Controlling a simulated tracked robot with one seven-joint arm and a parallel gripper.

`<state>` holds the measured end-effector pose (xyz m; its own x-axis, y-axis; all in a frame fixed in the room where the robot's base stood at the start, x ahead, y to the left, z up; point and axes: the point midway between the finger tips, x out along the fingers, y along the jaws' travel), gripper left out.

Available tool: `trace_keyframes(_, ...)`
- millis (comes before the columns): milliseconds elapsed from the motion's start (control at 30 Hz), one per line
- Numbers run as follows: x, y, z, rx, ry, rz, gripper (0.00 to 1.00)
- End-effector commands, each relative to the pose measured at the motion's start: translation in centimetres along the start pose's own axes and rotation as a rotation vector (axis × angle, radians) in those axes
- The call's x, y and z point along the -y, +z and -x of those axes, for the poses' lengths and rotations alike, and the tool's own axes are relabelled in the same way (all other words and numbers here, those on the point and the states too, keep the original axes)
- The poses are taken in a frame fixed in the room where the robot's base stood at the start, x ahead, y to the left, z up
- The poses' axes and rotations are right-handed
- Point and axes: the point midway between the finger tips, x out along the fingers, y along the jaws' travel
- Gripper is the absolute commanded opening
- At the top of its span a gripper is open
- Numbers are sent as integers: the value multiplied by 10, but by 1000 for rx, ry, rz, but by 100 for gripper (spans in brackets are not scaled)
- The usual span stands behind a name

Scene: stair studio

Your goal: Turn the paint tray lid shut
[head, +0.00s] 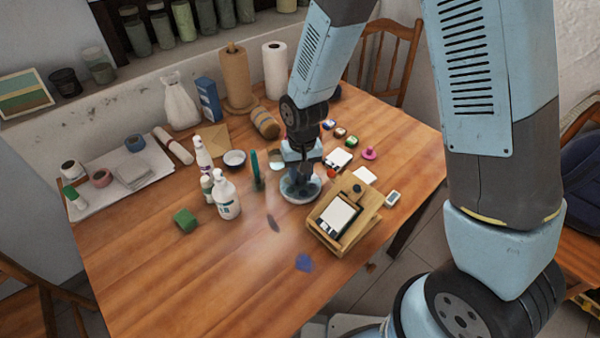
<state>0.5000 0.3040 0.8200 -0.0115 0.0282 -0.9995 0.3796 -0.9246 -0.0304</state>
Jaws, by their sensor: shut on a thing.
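A round blue-grey paint tray (286,193) stands on the wooden table, right of the white bottles and left of a wooden stand. My gripper (301,183) reaches down from above over the tray, its dark fingers low at its middle. It is shut on a part there, which looks like the lid. The fingers and wrist hide much of the tray. I cannot tell how far the lid is turned or exactly where it meets the tray.
The wooden stand (325,238) with a white sheet is close on the right. White bottles (227,198), a small bowl (234,158) and a green block (185,220) stand left. Paper rolls (275,72) are behind. The table's front left (165,285) is clear.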

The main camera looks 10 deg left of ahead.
Motion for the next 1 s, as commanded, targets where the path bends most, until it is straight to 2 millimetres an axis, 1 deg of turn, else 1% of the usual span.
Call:
trace_keyframes(33, 0, -3, 1, -8, -2, -1, 3)
trace_keyframes(167, 0, -3, 1, -8, -2, 0, 3)
trace_keyframes(200, 0, -3, 1, -8, -2, 0, 34)
trace_keyframes(467, 0, -2, 0, -3, -1, 1, 59)
trace_keyframes(767, 0, -1, 2, -2, 0, 1, 59)
trace_keyframes(867, 0, -1, 9, -2, -1, 1, 59)
trace_keyframes(1000, 0, -1, 27, -4, -1, 1, 59)
